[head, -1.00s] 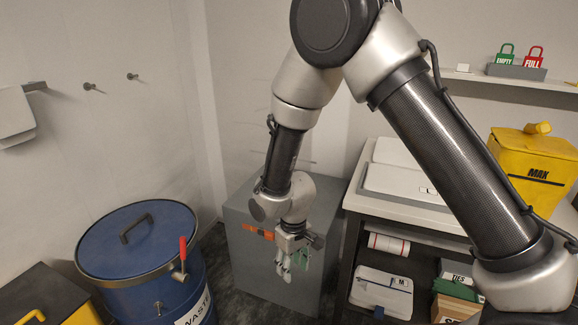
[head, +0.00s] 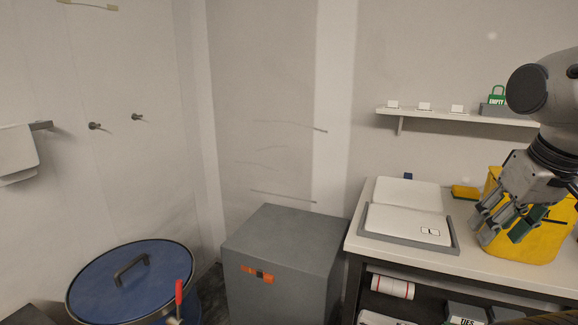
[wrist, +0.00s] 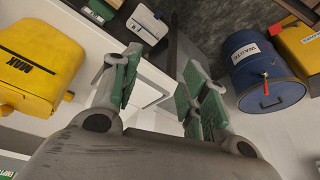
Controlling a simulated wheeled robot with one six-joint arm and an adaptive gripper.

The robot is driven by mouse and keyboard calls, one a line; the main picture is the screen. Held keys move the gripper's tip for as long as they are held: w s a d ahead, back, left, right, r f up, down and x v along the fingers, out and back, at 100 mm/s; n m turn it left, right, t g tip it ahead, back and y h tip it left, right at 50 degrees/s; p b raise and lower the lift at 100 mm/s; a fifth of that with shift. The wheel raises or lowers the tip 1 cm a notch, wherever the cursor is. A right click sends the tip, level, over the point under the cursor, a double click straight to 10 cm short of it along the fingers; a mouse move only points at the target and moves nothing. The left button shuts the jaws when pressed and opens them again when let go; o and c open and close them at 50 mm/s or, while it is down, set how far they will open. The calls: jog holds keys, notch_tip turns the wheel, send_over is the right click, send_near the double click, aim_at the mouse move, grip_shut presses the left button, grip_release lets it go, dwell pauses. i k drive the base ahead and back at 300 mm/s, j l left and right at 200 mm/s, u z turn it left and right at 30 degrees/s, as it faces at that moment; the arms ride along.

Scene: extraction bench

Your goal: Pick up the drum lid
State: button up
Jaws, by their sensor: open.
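The drum lid (head: 97,291) is a blue round disc with a dark rim and a black handle (head: 132,269). My gripper (head: 498,228) is open and empty at the right of the head view, in front of the yellow bin and far from the lid. Its green-padded fingers (wrist: 163,70) are spread in the wrist view.
A grey box (head: 282,250) stands between drum and bench. A wall shelf (head: 450,117) is above. Hooks and a towel (head: 17,150) are at left.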

aim_at(131, 283)
jog(key=j+u, duration=0.1)
jog(key=u, duration=0.3)
jog(key=i+u, duration=0.15)
jog(key=u, duration=0.3)
jog(key=j+u, duration=0.1)
jog(key=u, duration=0.3)
jog(key=i+l, duration=0.05)
